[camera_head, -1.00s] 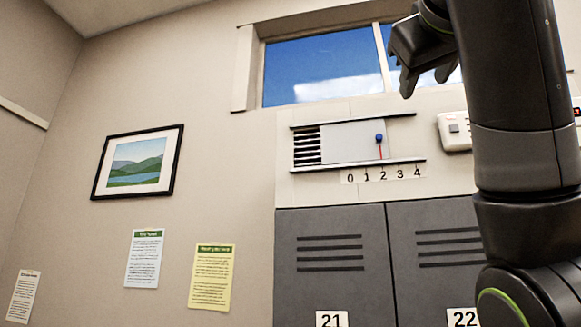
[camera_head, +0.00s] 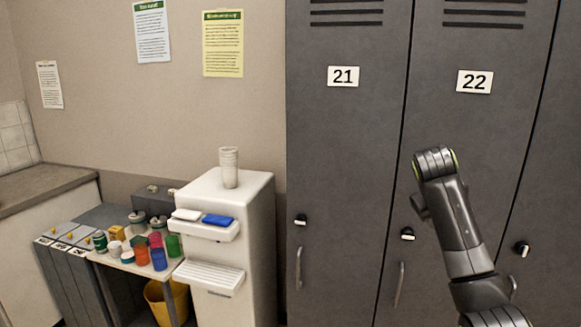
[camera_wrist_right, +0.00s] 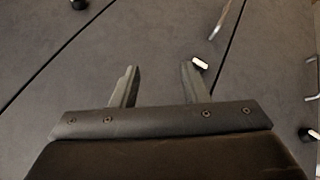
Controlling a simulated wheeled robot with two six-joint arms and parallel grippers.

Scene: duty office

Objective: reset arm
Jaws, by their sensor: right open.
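My right arm comes in from the lower right of the head view, bent upward in front of the grey lockers. Its right gripper (camera_wrist_right: 160,84) shows in the wrist view with two fingers apart and nothing between them. Behind the fingers is the grey front of locker 22 (camera_head: 455,130), with locker 21 (camera_head: 345,150) to its left. In the head view the fingers themselves are hard to make out. My left gripper is not in view.
A white dispenser (camera_head: 250,235) with a stack of cups (camera_head: 229,167) on top stands left of the lockers. A small table (camera_head: 165,273) beside it holds several coloured cups and jars. A yellow bin (camera_head: 166,300) sits below. Lockers have protruding handles (camera_head: 398,284).

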